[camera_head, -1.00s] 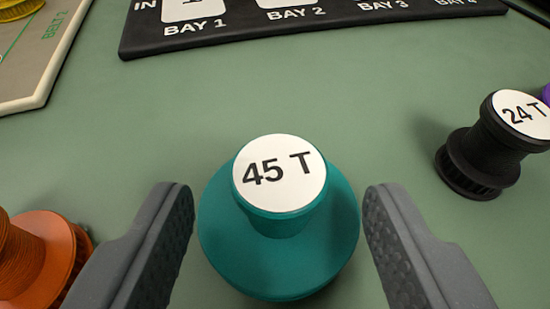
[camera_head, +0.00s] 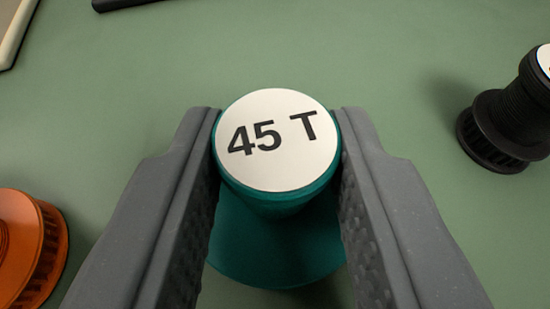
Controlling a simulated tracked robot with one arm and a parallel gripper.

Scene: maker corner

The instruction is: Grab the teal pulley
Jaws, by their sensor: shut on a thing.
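The teal pulley (camera_head: 275,240) stands upright on the green surface, with a white round label reading "45 T" on its top. My gripper (camera_head: 277,125) is shut on the pulley's upper hub, one grey finger against its left side and one against its right. The wider teal flange below shows between the fingers, and its left and right edges are partly hidden by them.
An orange pulley (camera_head: 25,245) is at the lower left, cut by the frame edge. A black pulley (camera_head: 505,120) is at the right, partly out of frame. The green surface (camera_head: 300,45) beyond the teal pulley is clear. Dark and pale board edges show at the top left.

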